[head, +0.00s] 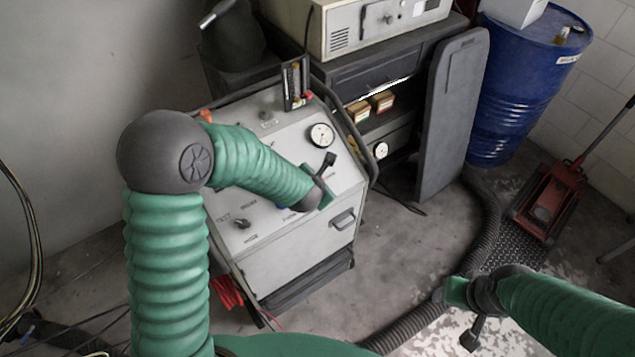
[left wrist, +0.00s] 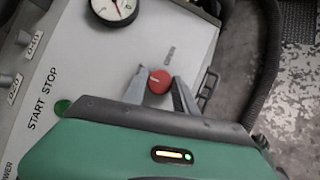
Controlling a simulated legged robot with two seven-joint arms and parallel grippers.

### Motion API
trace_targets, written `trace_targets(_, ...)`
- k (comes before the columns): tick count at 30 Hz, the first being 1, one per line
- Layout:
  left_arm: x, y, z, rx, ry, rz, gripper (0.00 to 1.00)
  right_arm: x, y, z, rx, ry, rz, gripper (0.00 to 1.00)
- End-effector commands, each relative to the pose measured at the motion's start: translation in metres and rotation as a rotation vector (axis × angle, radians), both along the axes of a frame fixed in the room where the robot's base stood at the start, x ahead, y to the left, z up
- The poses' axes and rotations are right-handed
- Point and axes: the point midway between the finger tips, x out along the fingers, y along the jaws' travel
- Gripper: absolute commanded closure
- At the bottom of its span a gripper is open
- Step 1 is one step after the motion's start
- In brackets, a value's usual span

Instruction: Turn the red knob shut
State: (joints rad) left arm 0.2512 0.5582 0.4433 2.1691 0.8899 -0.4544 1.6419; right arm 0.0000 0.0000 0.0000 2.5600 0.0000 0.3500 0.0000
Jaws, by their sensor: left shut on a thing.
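The red knob (left wrist: 159,82) sits on the sloping light grey panel of the machine (head: 290,245). It shows in the left wrist view with a pale mark on its face pointing toward the picture's left. My left gripper (left wrist: 160,78) is shut on the knob, one finger on each side of it. In the head view my left gripper (head: 322,187) is at the right part of the panel, and the knob is hidden behind it. My right gripper (head: 456,291) is over the floor at the lower right, away from the machine; its fingers cannot be made out.
A round gauge (head: 321,135) is on the panel above my left gripper. A green button (left wrist: 62,107) is left of the knob. A corrugated hose (head: 488,235) runs along the floor. A blue drum (head: 522,80) and a red jack (head: 550,195) stand at right.

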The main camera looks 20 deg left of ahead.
Motion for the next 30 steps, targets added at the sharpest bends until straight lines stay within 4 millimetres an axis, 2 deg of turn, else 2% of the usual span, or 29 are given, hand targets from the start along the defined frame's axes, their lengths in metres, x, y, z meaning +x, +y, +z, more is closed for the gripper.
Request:
trace_targets(5,0.001,-0.001,0.002,-0.002,-0.004,0.0,1.0,0.0,0.0,0.0,0.0,0.0,0.0,0.45)
trace_targets(6,0.001,-0.001,0.002,-0.002,-0.004,0.0,0.64,0.0,0.0,0.0,0.0,0.0,0.0,0.45)
trace_targets(11,0.001,-0.001,0.001,0.0,-0.003,-0.001,0.45,0.0,0.0,0.0,0.0,0.0,0.0,0.45)
trace_targets(19,0.0,0.0,0.001,0.0,-0.001,-0.001,0.45,0.0,0.0,0.0,0.0,0.0,0.0,0.45)
trace_targets(22,-0.004,-0.001,0.007,0.001,-0.002,-0.001,0.45,0.0,0.0,0.002,0.0,0.0,0.0,0.45)
trace_targets(26,-0.021,-0.003,0.028,0.002,-0.004,-0.001,0.45,0.0,0.0,0.006,0.0,0.0,0.0,0.45)
trace_targets(30,-0.048,-0.007,0.061,0.003,-0.006,-0.003,0.45,0.0,0.0,0.016,0.0,0.0,0.0,0.45)
